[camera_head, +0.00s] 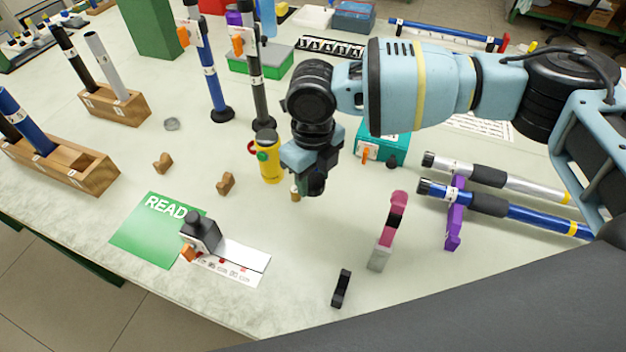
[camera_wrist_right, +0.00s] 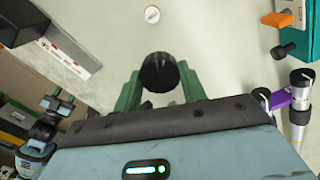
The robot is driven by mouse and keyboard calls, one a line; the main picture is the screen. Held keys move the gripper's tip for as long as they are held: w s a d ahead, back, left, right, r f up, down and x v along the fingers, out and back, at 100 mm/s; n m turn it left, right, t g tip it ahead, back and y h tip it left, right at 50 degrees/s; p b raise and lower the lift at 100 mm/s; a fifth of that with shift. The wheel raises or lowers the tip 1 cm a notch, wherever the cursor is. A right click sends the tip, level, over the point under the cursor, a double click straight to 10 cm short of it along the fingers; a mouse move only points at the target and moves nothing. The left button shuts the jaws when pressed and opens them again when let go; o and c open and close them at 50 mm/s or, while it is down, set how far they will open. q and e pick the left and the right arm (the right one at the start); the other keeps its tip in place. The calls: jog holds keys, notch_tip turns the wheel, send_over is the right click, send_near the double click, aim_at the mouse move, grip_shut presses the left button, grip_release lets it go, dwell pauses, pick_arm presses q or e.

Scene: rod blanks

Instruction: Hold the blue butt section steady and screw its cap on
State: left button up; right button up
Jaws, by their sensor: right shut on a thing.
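The blue butt section (camera_head: 545,220) lies at the right, with a dark grip and a dark end toward the left, across a purple rest (camera_head: 455,215). My right gripper (camera_head: 312,188) is above the middle of the table, well left of that end. In the wrist view its green fingers (camera_wrist_right: 160,88) are shut on a black round piece that looks like the cap (camera_wrist_right: 158,70). In the head view the gripper mostly hides this piece.
A silver section (camera_head: 500,178) lies beside the blue one. A pink and grey stand (camera_head: 389,232) and a small black holder (camera_head: 341,288) stand nearer. A yellow bottle (camera_head: 268,158) is left of my gripper; a teal box (camera_head: 385,145) is behind. Wooden racks hold rods at left.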

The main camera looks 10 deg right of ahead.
dwell(0.3)
jog(key=shift+w+d+r+m, duration=0.25)
jog(key=shift+r+m, duration=0.25)
jog(key=shift+m, duration=0.6)
jog(key=w+d+r+n, duration=0.1)
jog(key=d+r+n, duration=0.4)
jog(key=n, duration=1.1)
jog(key=w+d+r+n, duration=0.1)
jog(key=d+r+n, duration=0.5)
jog(key=r+n, duration=0.5)
jog(key=n, duration=0.4)
jog(key=shift+w+n, duration=0.3)
jog(key=shift+n, duration=0.1)
jog(key=shift+r, duration=0.1)
